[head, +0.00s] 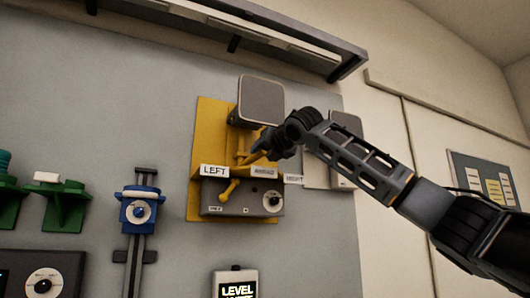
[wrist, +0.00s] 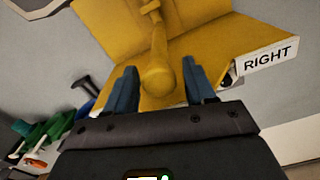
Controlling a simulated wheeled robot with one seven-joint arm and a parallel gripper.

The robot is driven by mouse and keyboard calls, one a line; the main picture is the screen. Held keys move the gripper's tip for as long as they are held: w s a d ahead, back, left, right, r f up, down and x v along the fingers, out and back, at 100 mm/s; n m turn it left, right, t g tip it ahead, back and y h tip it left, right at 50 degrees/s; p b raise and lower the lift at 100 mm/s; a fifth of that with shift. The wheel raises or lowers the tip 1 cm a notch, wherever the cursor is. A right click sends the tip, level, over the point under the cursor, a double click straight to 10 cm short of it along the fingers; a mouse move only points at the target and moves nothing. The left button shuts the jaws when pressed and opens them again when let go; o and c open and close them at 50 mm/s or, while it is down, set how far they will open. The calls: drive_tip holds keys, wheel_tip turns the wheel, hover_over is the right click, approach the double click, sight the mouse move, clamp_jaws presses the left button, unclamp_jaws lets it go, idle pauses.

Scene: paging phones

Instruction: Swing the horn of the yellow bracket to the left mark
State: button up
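The yellow bracket (head: 210,128) is fixed to the grey wall panel in the middle of the head view. A grey square horn (head: 261,100) sits at its top, and a yellow lever hangs below it. The LEFT label (head: 214,171) is on the bracket's left front edge; the RIGHT label (wrist: 269,58) shows clearly in the wrist view. My gripper (head: 262,148) is in front of the bracket. In the wrist view my gripper (wrist: 160,88) has its blue fingers apart, with the rounded end of the yellow lever (wrist: 157,72) between them. Contact with either finger cannot be told.
A grey control box (head: 240,204) with a knob sits below the bracket. A blue clamp (head: 141,210) on a dark rail and green brackets (head: 66,207) are to the left. A LEVEL display (head: 235,284) is at the bottom. A shelf (head: 270,35) overhangs above.

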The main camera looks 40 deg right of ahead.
clamp_jaws()
drive_tip(key=shift+a+f, duration=0.1)
idle(0.4)
